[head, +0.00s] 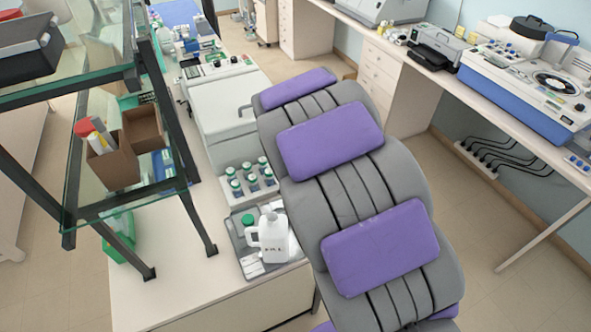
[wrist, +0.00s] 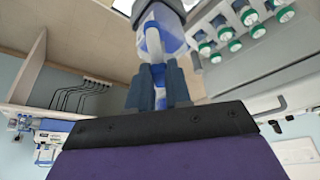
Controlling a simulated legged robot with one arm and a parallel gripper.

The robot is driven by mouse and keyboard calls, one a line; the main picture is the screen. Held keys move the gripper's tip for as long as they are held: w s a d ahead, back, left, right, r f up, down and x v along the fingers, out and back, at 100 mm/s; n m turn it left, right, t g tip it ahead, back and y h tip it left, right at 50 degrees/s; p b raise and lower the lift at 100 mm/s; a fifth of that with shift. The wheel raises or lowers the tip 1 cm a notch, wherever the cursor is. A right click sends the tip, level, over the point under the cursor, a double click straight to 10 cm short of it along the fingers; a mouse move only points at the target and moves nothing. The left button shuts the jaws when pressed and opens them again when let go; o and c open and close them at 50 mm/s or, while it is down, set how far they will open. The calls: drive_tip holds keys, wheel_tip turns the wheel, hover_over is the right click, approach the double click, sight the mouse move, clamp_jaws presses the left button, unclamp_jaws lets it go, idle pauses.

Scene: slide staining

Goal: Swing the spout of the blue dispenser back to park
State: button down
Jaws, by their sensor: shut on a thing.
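In the wrist view my gripper (wrist: 159,84) points up the picture, its two dark fingers shut on a narrow bluish part between them. That part appears to be the spout of the blue dispenser (wrist: 172,38), which shows as a white and blue body just beyond the fingertips under a grey top. The fingers hide much of the spout, so its exact direction cannot be told. In the head view my grey and purple arm covers the middle, and neither the gripper nor the held part can be made out.
Several green-capped bottles (head: 251,181) stand in a rack on the left bench and show in the wrist view (wrist: 240,30). A white jug (head: 273,240) stands on a grey tray (head: 244,250) nearby. A glass shelf (head: 95,72) rises at left. Open floor (head: 440,225) lies right of my arm.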

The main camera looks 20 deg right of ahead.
drive_tip(key=shift+s+d+n+t+y+p, duration=0.2)
drive_tip(key=shift+d+n+y, duration=0.3)
drive_tip(key=shift+d+n, duration=0.7)
drive_tip(key=shift+s+d+n+y+p, duration=0.2)
drive_tip(key=shift+d+n+y, duration=0.45)
drive_tip(key=shift+n, duration=0.8)
drive_tip(key=shift+s+d+n+t+y+p, duration=0.1)
drive_tip(key=shift+d+n+y+p, duration=0.25)
drive_tip(key=shift+d+n, duration=0.9)
drive_tip(key=shift+a, duration=0.1)
drive_tip(key=c, duration=1)
unclamp_jaws()
drive_tip(key=shift+c, duration=0.2)
